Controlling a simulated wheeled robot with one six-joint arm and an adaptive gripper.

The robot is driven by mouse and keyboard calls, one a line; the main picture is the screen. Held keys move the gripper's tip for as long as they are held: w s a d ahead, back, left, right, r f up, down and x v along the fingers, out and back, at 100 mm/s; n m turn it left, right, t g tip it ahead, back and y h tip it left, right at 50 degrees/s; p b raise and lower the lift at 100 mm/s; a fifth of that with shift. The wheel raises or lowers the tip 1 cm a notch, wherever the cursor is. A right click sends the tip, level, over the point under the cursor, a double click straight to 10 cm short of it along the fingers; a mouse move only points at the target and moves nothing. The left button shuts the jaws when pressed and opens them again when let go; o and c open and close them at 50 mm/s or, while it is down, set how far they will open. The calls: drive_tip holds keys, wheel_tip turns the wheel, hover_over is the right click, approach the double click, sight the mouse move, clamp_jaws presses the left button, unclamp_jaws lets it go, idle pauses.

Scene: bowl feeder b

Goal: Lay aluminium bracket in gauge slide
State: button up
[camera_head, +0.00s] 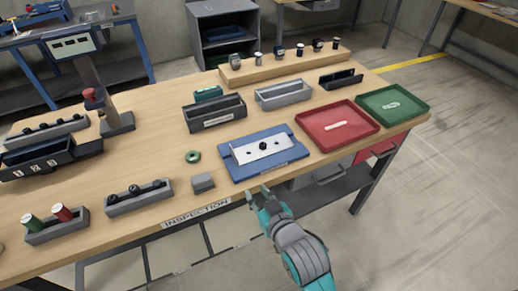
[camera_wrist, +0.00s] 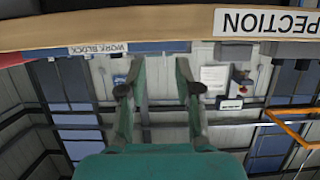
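A silver plate with dark holes and a black knob (camera_head: 263,146) lies on a blue block (camera_head: 236,172) near the table's front edge; it looks like the aluminium bracket, but I cannot tell for sure. No label that I can read marks the gauge slide, so I cannot tell which fixture it is. My gripper (camera_head: 258,192) is at the front edge, just short of the blue block. In the wrist view my gripper (camera_wrist: 160,90) has its two fingers wide apart with nothing between them.
A small grey block (camera_head: 203,183) and a green ring (camera_head: 193,157) lie left of the blue block. Red (camera_head: 309,116) and green (camera_head: 420,106) trays stand to the right. Dark (camera_head: 236,121) and grey (camera_head: 265,98) bins stand behind. An INSPECTION label (camera_head: 197,213) marks the front edge.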

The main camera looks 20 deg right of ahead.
approach(234, 153)
drive_tip(key=x, duration=0.5)
drive_tip(key=shift+w+d+r, duration=0.1)
drive_tip(key=shift+d+r, duration=0.05)
drive_tip(key=shift+r, duration=0.1)
drive_tip(key=shift+f+x, duration=0.2)
drive_tip(key=shift+x, duration=2.7)
clamp_jaws()
